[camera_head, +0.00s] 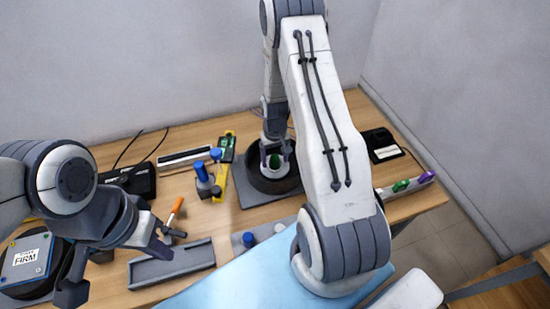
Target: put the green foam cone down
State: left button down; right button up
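My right gripper (276,151) points down over a black round dish (262,184) on a dark mat at the middle back of the table. A small green thing, which looks like the green foam cone (274,161), shows between its fingers, and the gripper appears shut on it. Most of the cone is hidden by the fingers, and I cannot tell whether it touches the dish. My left gripper (112,265) is open and empty, at the lower left above the table, left of a grey tray.
The grey tray (172,265) lies at the front, with an orange-handled tool (174,211) behind it. Blue-capped items (204,180) and a yellow level (220,183) stand left of the dish. A box marked FIRM (27,258) is far left. A light blue cloth (240,285) covers the front.

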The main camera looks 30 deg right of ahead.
aim_at(275, 158)
jog(key=shift+r, duration=0.2)
jog(key=shift+w+r, duration=0.1)
jog(key=shift+r, duration=0.1)
notch_tip(275, 158, up, 12)
jog(key=b, duration=0.3)
jog(key=shift+f, duration=0.25)
